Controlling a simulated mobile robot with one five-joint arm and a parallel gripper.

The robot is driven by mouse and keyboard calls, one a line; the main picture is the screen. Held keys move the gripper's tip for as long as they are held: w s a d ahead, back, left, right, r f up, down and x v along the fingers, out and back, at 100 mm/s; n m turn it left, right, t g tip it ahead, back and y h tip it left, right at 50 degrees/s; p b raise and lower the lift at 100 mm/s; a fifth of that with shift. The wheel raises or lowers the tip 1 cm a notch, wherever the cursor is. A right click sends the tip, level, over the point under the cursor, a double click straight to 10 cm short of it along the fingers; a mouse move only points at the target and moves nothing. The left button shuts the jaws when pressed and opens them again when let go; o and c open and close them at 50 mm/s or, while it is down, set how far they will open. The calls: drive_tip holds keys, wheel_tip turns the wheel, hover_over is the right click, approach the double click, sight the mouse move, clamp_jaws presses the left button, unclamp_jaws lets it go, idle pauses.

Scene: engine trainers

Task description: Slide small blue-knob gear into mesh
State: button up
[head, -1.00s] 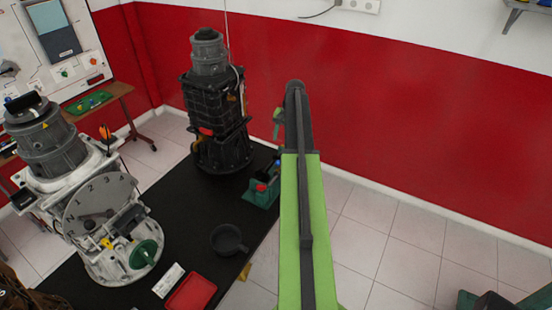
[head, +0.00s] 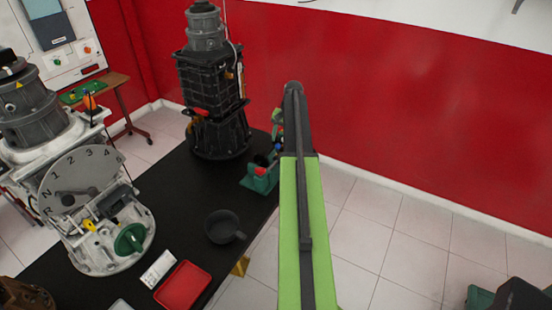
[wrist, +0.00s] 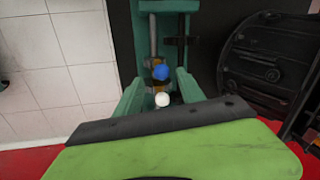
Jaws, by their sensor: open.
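The small gear's blue knob (wrist: 161,72) is inside a teal fixture (wrist: 142,36) in the wrist view, beside an upright metal rod. A white knob (wrist: 162,99) is just below it, with brass-coloured parts around both. The gear teeth and their mesh are too small to tell. In the head view the fixture (head: 259,184) stands at the table's right edge, with a red part on it. My gripper (head: 277,122) shows only partly beside the far end of my arm, above the fixture in the picture. It is open; its fingertips are not clear, and I see nothing held.
A black engine (head: 212,90) stands left of the fixture; a grey-white trainer with a numbered dial (head: 80,180) stands farther left. A dark round pan (head: 222,227) and a red tray (head: 183,287) are on the black table (head: 175,190).

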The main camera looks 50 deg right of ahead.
sight(280, 147)
drive_tip(key=f+b, duration=0.2)
drive_tip(key=f, duration=0.1)
drive_tip(key=w+f+b, duration=0.1)
drive_tip(key=f, duration=0.1)
drive_tip(key=shift+a+b, duration=0.2)
drive_tip(key=shift+b, duration=0.1)
drive_tip(key=shift+c, duration=0.5)
clamp_jaws()
drive_tip(key=shift+s, duration=0.1)
drive_tip(key=shift+s, duration=0.15)
